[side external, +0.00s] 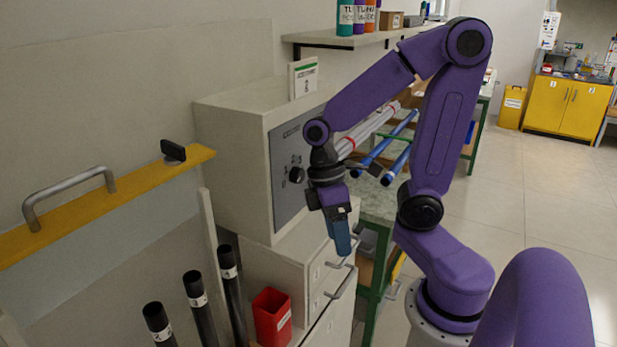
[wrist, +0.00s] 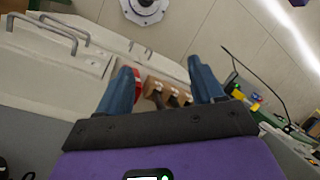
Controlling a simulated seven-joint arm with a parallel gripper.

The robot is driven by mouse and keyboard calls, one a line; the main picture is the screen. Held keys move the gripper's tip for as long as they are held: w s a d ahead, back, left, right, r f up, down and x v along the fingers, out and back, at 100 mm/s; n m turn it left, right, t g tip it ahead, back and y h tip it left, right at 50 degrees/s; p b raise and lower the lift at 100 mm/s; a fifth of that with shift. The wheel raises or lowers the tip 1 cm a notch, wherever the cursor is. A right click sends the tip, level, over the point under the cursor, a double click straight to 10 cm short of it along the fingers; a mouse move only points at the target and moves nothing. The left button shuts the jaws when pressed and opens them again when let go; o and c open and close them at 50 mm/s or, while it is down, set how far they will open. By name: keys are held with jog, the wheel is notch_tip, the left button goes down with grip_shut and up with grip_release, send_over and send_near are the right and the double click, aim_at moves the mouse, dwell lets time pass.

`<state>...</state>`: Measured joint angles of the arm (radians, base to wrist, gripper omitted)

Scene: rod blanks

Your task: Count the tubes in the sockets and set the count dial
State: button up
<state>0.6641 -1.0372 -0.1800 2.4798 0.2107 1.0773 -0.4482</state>
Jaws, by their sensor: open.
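The count dial is a black knob (side external: 297,174) on a grey panel (side external: 283,200) on the front of a beige cabinet; its setting is too small to read. Three black tubes with white labels, a left (side external: 158,320), middle (side external: 196,292) and right one (side external: 230,270), stand at lower left; their lower ends are out of frame. The wrist view shows dark round shapes in brown blocks (wrist: 165,92), perhaps tubes in sockets, partly hidden. My gripper (side external: 338,236) hangs fingers down, in front of and right of the dial. Its blue fingers (wrist: 162,85) are apart and empty.
A red bin (side external: 271,318) stands beside the drawers (side external: 300,270), whose handles stick out. A yellow rail (side external: 110,200) with a metal handle crosses the left. Blue and white rods (side external: 385,160) lie behind my arm. A shelf (side external: 350,40) hangs above.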

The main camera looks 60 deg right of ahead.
jog(key=w+d+m+y, duration=0.2)
jog(key=m+t, duration=1.3)
jog(key=t, duration=0.5)
send_near(301, 177)
jog(key=x, duration=0.8)
dwell(0.4)
jog(key=c, duration=1.1)
